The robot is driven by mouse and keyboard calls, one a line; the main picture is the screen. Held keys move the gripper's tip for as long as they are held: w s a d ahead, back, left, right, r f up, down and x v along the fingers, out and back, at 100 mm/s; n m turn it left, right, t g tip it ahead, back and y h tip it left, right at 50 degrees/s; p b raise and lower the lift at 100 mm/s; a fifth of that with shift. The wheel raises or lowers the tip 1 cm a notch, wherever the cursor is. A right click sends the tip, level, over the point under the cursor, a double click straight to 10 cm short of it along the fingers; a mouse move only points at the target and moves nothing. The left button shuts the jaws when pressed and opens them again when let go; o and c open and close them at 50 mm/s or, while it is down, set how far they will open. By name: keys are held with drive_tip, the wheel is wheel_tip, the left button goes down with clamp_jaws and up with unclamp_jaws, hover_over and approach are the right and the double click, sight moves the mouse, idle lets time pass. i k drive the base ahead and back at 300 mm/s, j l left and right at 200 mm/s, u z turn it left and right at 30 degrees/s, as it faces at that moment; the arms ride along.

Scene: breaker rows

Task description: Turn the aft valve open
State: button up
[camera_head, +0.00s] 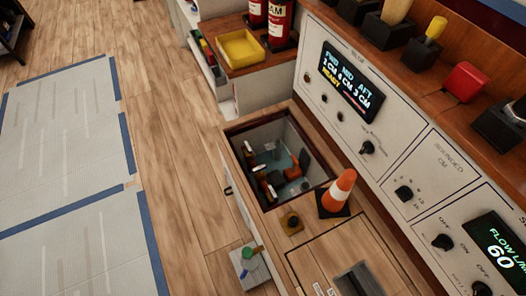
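No part that I can tell for certain as the aft valve shows. An open square well (230,139) in the wooden counter holds small orange and dark parts (292,172), too small to make out. A display (350,82) on the sloped panel reads FWD, MID, AFT, with 2 CM, 0 CM and 3 CM, and READY below. Small round knobs or buttons (322,103) sit beside and below it. A black rotary knob (367,147) is lower right of the display. A grey block (250,268) with a green round top stands at the counter's lower left. My gripper is not in view.
An orange-and-white cone (339,190) stands right beside the well. A yellow tray (240,48) and red cylinders (279,22) are behind it. A red block (464,82) and dark holders line the upper shelf. Wooden floor at left is clear, with blue-edged pale mats (65,140).

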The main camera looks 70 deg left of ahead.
sight(272, 194)
drive_tip(key=j+u, duration=1.05)
drive_tip(key=j, duration=0.3)
drive_tip(key=i, duration=0.05)
